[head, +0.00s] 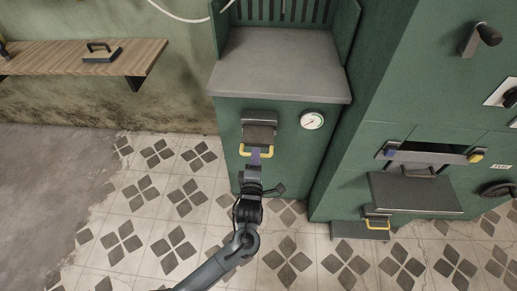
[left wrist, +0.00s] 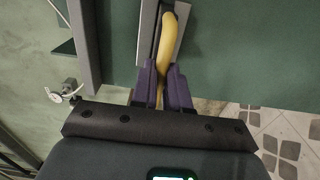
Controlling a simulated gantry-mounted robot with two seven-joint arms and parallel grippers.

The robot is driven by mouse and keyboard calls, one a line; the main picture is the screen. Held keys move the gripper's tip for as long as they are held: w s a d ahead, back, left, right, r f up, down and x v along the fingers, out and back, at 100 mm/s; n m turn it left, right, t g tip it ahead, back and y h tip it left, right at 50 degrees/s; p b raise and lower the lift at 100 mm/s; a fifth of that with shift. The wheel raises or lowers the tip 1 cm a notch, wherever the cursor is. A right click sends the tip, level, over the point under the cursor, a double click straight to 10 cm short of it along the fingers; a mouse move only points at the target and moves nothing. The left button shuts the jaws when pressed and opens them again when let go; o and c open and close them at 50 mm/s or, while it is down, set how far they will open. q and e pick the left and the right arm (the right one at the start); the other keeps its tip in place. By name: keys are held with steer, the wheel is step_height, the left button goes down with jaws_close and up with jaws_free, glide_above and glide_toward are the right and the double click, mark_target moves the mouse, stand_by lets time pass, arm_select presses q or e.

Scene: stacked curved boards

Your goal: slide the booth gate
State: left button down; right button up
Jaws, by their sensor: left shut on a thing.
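The green booth (head: 290,160) stands in the middle of the head view with a grey counter and a barred opening above. A dark metal block (head: 259,130) with a yellow handle (head: 243,151) is on its front panel, below the counter. I cannot tell how the gate is outlined. My left gripper (head: 255,154) reaches up from below and is shut on the yellow handle. In the left wrist view its purple fingers (left wrist: 165,85) close around the yellow handle (left wrist: 171,35). My right gripper is not in view.
A round gauge (head: 312,121) sits right of the handle. A larger green cabinet (head: 400,90) with a dark tray (head: 415,193) and another yellow handle (head: 378,224) stands close on the right. A wooden shelf (head: 60,61) is on the left wall. Tiled floor (head: 150,200) to the left is clear.

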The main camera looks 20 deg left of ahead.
mark_target(257, 145)
arm_select(q)
steer(key=shift+w, duration=0.1)
steer(key=shift+b+x, duration=1.9)
steer(key=shift+x, duration=1.4)
steer(key=c, duration=1.1)
jaws_free()
